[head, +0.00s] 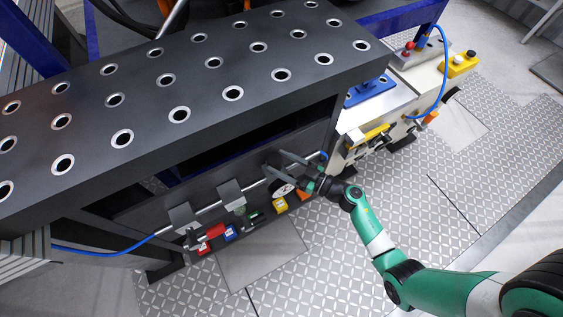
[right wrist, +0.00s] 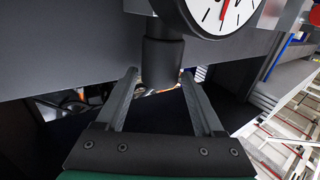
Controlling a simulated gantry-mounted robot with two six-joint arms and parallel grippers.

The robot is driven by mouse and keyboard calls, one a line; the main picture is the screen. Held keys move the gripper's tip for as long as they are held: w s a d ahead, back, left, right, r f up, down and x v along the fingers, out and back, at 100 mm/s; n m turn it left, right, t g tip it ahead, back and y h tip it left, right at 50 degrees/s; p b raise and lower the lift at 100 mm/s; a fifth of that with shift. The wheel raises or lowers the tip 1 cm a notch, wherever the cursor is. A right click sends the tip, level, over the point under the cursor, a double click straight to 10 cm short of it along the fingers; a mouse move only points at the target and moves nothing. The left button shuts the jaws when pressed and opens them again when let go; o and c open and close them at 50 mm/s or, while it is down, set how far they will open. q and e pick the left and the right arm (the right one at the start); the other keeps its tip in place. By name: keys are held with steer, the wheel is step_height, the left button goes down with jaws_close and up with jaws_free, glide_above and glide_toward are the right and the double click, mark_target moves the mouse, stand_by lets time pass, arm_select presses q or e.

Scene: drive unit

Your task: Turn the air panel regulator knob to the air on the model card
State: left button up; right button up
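The air panel gauge has a white round dial with a red needle at the top of the right wrist view (right wrist: 225,8); its white face also shows in the head view (head: 283,189). A dark cylindrical knob (right wrist: 162,62) sticks out beside the gauge. My right gripper (right wrist: 159,73) is open, with one fingertip on each side of the knob's end. The right fingertip looks close to the knob; contact cannot be told. In the head view my right gripper (head: 275,160) reaches to the panel under the table. My left gripper is not in view. I cannot make out a model card.
A dark table with rows of holes (head: 150,95) overhangs the panel. A yellow part (head: 280,205), a blue part (head: 230,234) and a red part (head: 213,231) sit along the panel. A cream machine (head: 415,85) stands to the right. The patterned floor (head: 420,190) is mostly clear.

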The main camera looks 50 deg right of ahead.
steer(key=c, duration=1)
steer(key=shift+w+d+r+n+y+p, duration=0.1)
steer(key=shift+d+n+y+p, duration=0.2)
steer(key=shift+n+y+p, duration=0.6)
steer(key=shift+w+d+n+g+y, duration=0.15)
steer(key=shift+n+g+y, duration=0.35)
steer(key=shift+y, duration=0.6)
steer(key=shift+d+f+n+g+y+b, duration=0.1)
steer(key=shift+f+n+g+y+b, duration=0.25)
steer(key=shift+y+b, duration=0.2)
steer(key=shift+n+g+y+b, duration=0.3)
steer(key=shift+n+g+y, duration=0.05)
steer(key=shift+y, duration=0.2)
steer(key=shift+r+n+y, duration=0.15)
steer(key=shift+n+y, duration=0.15)
steer(key=shift+y, duration=0.1)
